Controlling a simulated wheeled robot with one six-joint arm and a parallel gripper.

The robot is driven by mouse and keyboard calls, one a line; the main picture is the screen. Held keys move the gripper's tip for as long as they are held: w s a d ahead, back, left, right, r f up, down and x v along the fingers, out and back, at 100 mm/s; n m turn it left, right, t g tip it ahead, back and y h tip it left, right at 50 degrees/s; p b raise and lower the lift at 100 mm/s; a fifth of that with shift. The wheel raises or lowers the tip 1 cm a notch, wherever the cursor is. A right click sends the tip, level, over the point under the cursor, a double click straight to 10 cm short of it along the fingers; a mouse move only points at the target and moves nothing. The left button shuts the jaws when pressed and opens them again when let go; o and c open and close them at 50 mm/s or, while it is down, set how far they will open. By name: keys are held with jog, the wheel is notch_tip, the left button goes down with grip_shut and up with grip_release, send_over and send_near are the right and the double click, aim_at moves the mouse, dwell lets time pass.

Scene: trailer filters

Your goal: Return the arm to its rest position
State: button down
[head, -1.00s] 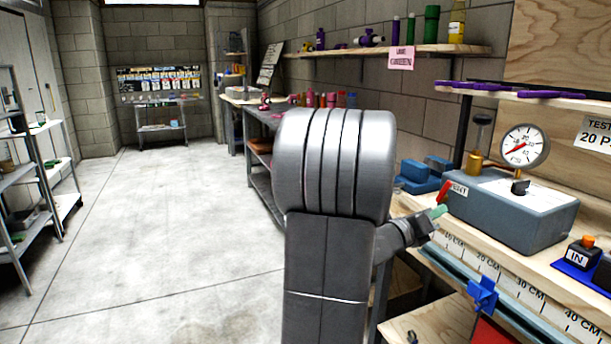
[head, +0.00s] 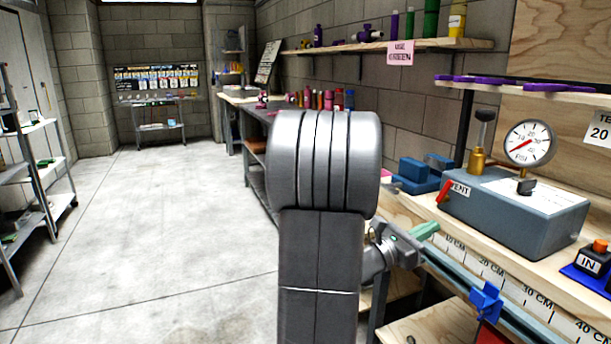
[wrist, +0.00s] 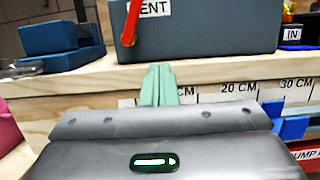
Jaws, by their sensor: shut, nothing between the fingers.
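My gripper (head: 425,231) shows in the head view to the right of my arm, just in front of the bench edge. Its green fingers also show in the wrist view (wrist: 159,84), pressed together with nothing between them. They point at the bench's front edge, below the grey gauge box (head: 515,208). The wrist view also shows this box (wrist: 205,25) with its red lever. My arm's large grey links stand upright in the middle of the head view and hide part of the bench behind them.
A wooden bench (head: 475,232) with a centimetre scale runs along the right. Blue blocks (head: 415,177) lie left of the box. A blue clamp (head: 486,300) sits on the front rail. Shelves (head: 400,46) hang on the wall. The floor (head: 165,220) at left is clear.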

jog(key=shift+v, duration=2.7)
jog(key=shift+d+r, duration=0.1)
jog(key=shift+r, duration=0.05)
